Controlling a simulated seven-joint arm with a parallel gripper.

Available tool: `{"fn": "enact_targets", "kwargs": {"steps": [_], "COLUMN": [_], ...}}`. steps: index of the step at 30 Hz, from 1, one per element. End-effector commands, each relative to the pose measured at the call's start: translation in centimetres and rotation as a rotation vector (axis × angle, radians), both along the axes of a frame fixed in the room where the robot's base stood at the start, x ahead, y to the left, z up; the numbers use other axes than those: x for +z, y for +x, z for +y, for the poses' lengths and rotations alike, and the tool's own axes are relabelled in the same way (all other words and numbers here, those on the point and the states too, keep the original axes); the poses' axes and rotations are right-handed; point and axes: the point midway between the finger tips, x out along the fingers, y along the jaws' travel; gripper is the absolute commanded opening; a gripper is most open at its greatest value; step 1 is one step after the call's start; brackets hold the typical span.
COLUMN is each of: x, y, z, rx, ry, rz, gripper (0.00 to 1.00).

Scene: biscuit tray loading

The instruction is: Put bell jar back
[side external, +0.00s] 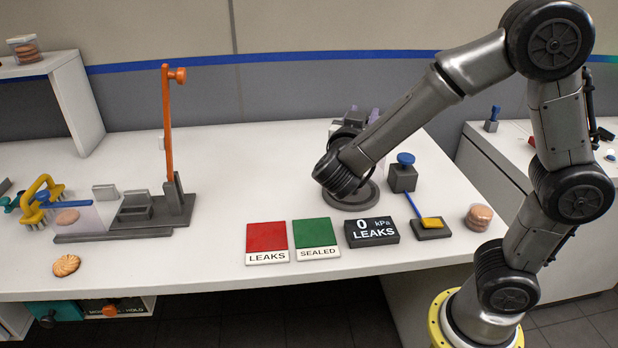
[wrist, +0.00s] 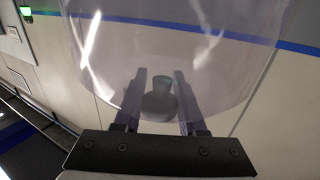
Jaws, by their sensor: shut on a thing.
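The clear bell jar (wrist: 165,40) fills the upper middle of the wrist view, with a dark knob (wrist: 160,102) between the two fingers. My gripper (wrist: 161,78) is shut on the jar at this knob. In the side view my gripper is mostly hidden behind my own arm, and I cannot make out the jar there. A dark round base plate (side external: 351,200) lies on the table below my wrist; my arm hides part of it.
A grey block with a blue knob (side external: 405,159), a gauge reading 0 kPa LEAKS (side external: 371,233) and a small block with a yellow pad (side external: 431,224) stand near the base. Red (side external: 267,238) and green (side external: 316,234) plates lie in front. Stacked biscuits (side external: 479,217) sit at right.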

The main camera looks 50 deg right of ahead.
Motion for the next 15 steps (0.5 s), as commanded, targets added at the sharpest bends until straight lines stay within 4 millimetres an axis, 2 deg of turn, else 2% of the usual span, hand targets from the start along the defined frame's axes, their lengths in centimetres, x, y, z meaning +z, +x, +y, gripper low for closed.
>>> {"fn": "enact_targets", "kwargs": {"steps": [3,7,11,15], "x": [-0.2,-0.5,-1.3,-2.7], "y": [3.0,4.5,5.9,8.8], "z": [2.1,3.6,3.8,3.2], "rx": [0.101,0.157,0.168,0.165], "ry": [-0.006,-0.015,-0.017,-0.017], "rz": [-0.006,-0.008,-0.002,-0.001], "gripper": [0.00,0.00,0.00,0.00]}}
